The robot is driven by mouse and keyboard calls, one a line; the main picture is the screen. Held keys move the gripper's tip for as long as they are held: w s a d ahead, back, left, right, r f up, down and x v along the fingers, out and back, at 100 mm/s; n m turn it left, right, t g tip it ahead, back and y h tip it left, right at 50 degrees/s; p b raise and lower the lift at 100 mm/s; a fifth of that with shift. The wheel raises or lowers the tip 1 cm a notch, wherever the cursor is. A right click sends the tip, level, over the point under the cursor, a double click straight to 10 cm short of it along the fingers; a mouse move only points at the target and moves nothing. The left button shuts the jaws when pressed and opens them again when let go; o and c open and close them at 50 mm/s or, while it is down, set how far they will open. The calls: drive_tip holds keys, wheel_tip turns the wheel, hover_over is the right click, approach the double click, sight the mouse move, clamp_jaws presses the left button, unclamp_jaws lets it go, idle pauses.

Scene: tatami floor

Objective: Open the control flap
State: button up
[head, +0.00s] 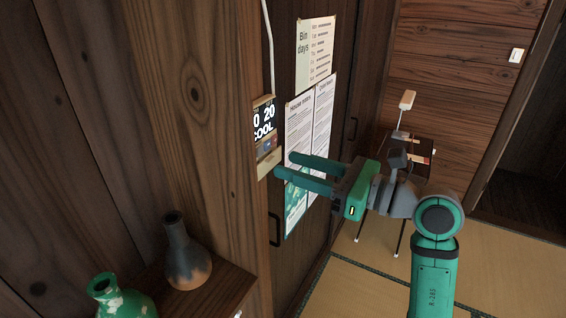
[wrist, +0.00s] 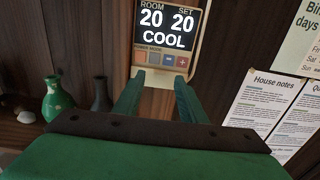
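The control panel (head: 264,125) is mounted on the wooden wall, left of the posted papers. In the wrist view its dark display (wrist: 168,25) reads ROOM 20, SET 20, COOL. A row of small buttons (wrist: 161,58) shows uncovered under the display. The pale control flap (wrist: 160,74) is below the buttons and looks folded down; in the head view it shows as a cream piece (head: 269,164) at the panel's bottom. My gripper (head: 285,164) is open and empty, its two fingertips close to the flap, one on each side in the wrist view. I cannot tell whether they touch it.
Two vases, one green (head: 122,298) and one dark (head: 186,252), stand on a wooden shelf (head: 222,290) at lower left. Papers (head: 310,120) hang right of the panel. A small table (head: 412,150) stands behind my arm. Tatami floor (head: 490,275) is clear at right.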

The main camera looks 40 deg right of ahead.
sight(272, 160)
drive_tip(key=shift+x, duration=1.6)
clamp_jaws()
drive_tip(key=shift+s, duration=0.1)
